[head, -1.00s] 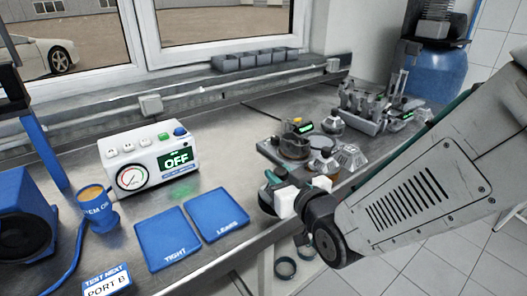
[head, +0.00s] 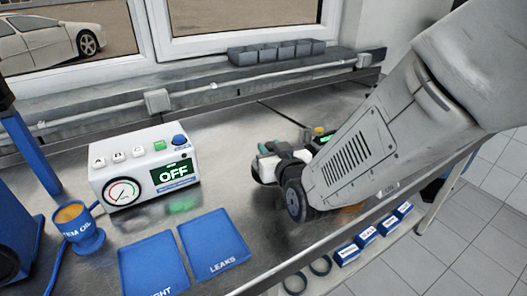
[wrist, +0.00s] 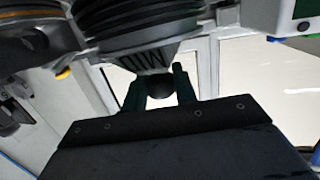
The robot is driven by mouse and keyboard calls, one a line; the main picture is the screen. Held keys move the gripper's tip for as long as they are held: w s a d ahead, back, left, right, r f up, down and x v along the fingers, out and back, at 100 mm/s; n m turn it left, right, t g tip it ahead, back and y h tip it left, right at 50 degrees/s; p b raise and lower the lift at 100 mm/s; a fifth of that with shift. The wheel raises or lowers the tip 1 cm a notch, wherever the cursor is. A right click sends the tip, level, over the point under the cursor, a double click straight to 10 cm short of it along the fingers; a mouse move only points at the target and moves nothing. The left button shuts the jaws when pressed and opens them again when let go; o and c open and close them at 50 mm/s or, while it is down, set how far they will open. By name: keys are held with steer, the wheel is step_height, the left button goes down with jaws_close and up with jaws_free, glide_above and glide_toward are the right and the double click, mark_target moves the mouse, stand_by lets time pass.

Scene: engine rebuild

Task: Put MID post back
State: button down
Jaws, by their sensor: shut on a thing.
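The MID post shows in the wrist view as a grey tapered piece (wrist: 150,58) lettered MID, upside down in the picture. A dark round knob (wrist: 160,89) sits at its end between the two dark green fingers of my gripper (wrist: 160,94), which is shut on it. Black ribbed rings (wrist: 140,18) lie just beyond the taper; I cannot tell whether they belong to the post. In the head view my gripper (head: 268,160) is over the bench, right of the tester. The arm hides most of the parts behind it, and the post's place is not clear.
The white tester (head: 145,168) reads OFF. Blue trays marked LEAKS (head: 214,244) and TIGHT, its label partly cut off (head: 152,265), lie in front. A blue oil cup (head: 80,230) stands left. Small labelled blue boxes (head: 367,239) are below the bench's front edge. Bench between tester and gripper is clear.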

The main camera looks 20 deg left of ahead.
steer(key=shift+x, duration=0.95)
steer(key=f, duration=0.3)
steer(key=shift+w+a+f, duration=0.15)
steer(key=shift+a+f, duration=0.1)
steer(key=shift+a, duration=0.05)
steer(key=shift+r, duration=0.1)
steer(key=c, duration=1.1)
jaws_free()
steer(key=shift+f, duration=0.2)
